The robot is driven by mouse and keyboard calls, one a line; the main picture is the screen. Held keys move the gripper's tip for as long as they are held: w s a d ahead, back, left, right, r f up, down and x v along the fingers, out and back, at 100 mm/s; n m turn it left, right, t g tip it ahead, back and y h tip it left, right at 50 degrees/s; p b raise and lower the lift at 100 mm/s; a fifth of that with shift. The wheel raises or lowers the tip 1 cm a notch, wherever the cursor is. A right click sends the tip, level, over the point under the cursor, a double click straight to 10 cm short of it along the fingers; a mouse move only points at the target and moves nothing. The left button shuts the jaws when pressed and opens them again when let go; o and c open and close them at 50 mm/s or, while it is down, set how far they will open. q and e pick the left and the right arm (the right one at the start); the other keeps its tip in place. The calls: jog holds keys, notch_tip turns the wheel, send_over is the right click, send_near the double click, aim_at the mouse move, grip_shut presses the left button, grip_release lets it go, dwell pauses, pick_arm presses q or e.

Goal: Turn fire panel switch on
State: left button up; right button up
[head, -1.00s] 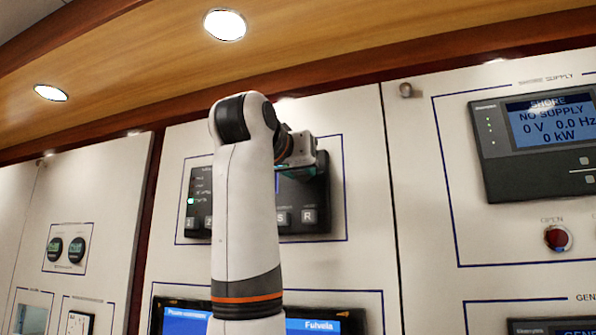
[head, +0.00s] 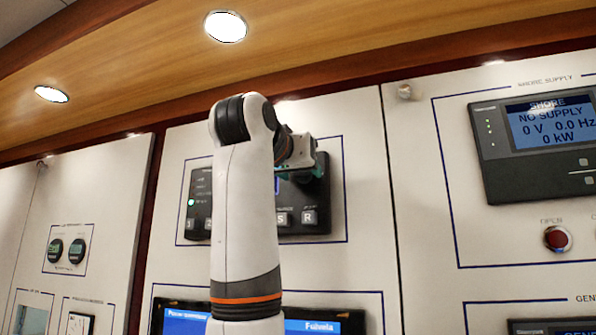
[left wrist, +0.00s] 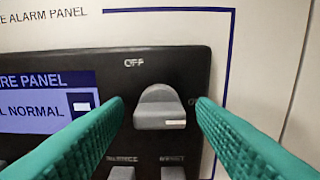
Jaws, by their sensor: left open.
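The black fire panel (head: 318,200) is on the white wall, partly hidden behind my left arm in the head view. In the left wrist view the fire panel (left wrist: 105,62) shows a blue screen (left wrist: 45,103) reading "NORMAL". Its grey rotary switch (left wrist: 159,108) sits below an "OFF" label, and a small white mark shows on its lower right. My left gripper (left wrist: 160,104) is open, with one teal finger on each side of the switch and gaps on both sides. In the head view my left gripper (head: 308,162) is in front of the panel's upper right. My right gripper is not in view.
Grey buttons (left wrist: 121,173) sit on the panel below the switch. A shore supply display (head: 548,132) and a red button (head: 557,238) are on the wall to the right. Another screen (head: 312,324) is below the fire panel.

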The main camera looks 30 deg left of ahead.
pick_arm(q)
jog(key=b+v, duration=0.5)
jog(key=v, duration=0.7)
jog(key=shift+w, duration=0.1)
